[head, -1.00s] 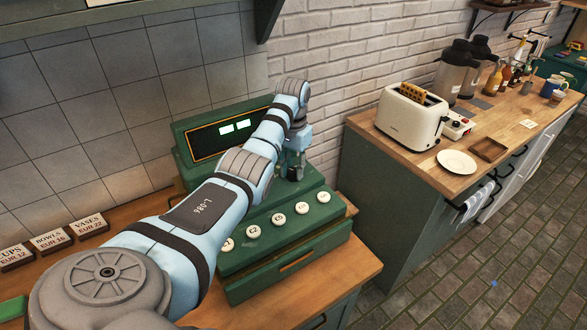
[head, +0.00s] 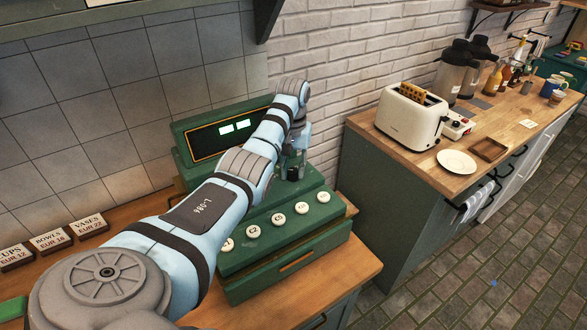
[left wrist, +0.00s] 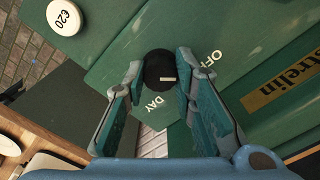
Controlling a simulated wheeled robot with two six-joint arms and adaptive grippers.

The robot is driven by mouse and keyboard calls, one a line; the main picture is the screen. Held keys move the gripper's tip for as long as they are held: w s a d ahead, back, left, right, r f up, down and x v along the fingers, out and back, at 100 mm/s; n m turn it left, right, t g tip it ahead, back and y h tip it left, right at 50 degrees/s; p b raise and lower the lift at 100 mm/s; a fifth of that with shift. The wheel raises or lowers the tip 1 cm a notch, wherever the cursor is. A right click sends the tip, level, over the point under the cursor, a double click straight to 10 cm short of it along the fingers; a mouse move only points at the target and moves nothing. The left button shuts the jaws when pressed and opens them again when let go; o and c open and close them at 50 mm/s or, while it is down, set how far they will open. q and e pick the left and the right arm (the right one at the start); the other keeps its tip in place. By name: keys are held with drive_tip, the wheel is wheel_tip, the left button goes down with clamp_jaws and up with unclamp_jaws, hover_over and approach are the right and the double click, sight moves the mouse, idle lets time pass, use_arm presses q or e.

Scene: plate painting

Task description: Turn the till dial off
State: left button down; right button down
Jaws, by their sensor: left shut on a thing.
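The green till (head: 290,240) stands on the wooden counter, its display (head: 235,127) lit. Its black dial (left wrist: 155,67) sits between my left gripper's fingertips in the left wrist view; the head view shows its dark side (head: 292,174) under the gripper. The label OFF (left wrist: 208,62) is to the right of the dial and DAY (left wrist: 153,104) is below it. The dial's short pale mark lies on its lower right, its bar pointing roughly right. My left gripper (left wrist: 160,72) is shut on the dial. My right gripper is not in view.
Round till buttons (head: 279,218) lie in front of the gripper. Price signs (head: 88,224) stand at the left. A toaster (head: 411,117) and a white plate (head: 456,162) stand on the other counter, across a gap to the right.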

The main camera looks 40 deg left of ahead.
use_arm(q)
drive_tip(key=shift+w+r, duration=0.1)
drive_tip(key=c, duration=1.3)
unclamp_jaws()
